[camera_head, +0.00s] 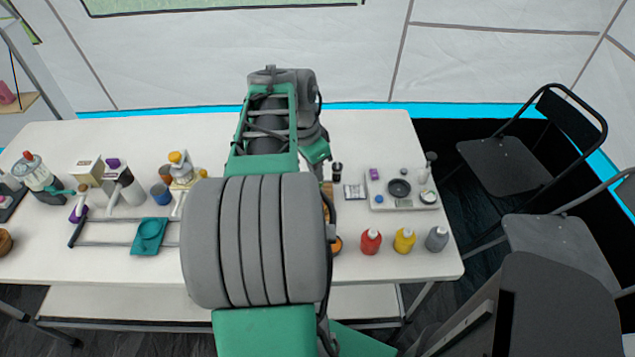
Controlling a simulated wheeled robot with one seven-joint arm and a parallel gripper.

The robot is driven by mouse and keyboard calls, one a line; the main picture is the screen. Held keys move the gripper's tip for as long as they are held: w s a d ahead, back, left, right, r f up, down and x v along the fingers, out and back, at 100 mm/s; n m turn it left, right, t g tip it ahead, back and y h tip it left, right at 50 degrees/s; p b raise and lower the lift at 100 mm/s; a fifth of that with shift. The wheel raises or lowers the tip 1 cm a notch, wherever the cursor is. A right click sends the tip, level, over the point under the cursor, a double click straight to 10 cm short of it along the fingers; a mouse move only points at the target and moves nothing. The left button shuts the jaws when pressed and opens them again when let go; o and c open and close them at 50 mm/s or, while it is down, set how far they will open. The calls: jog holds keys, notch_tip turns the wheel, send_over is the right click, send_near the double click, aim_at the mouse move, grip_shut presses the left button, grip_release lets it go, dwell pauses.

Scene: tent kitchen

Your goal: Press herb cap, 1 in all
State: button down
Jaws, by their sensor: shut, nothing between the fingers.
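I cannot tell which item is the herb cap. A small dark item (337,168) stands just right of my arm, with a small pale packet (354,191) near it. Red (371,241), yellow (404,239) and grey (437,238) bottles with pale caps stand upright near the table's front right. My arm reaches over the middle of the white table and covers much of it. My gripper does not show; the arm hides what lies below and behind it. An orange item is partly hidden at the arm's right edge.
A pale tray (380,203) with a dark round dish (399,187) and small items sits at the right. A teal holder (149,236), a metal frame, a blue cup (161,194) and several bottles crowd the left. Black chairs (506,164) stand right of the table.

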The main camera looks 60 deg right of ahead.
jog(key=shift+f+b, duration=0.35)
jog(key=shift+f, duration=0.25)
dwell(0.3)
jog(key=shift+r, duration=0.4)
notch_tip(320, 180, up, 6)
jog(key=p, duration=0.4)
jog(key=shift+r, duration=0.1)
dwell(0.4)
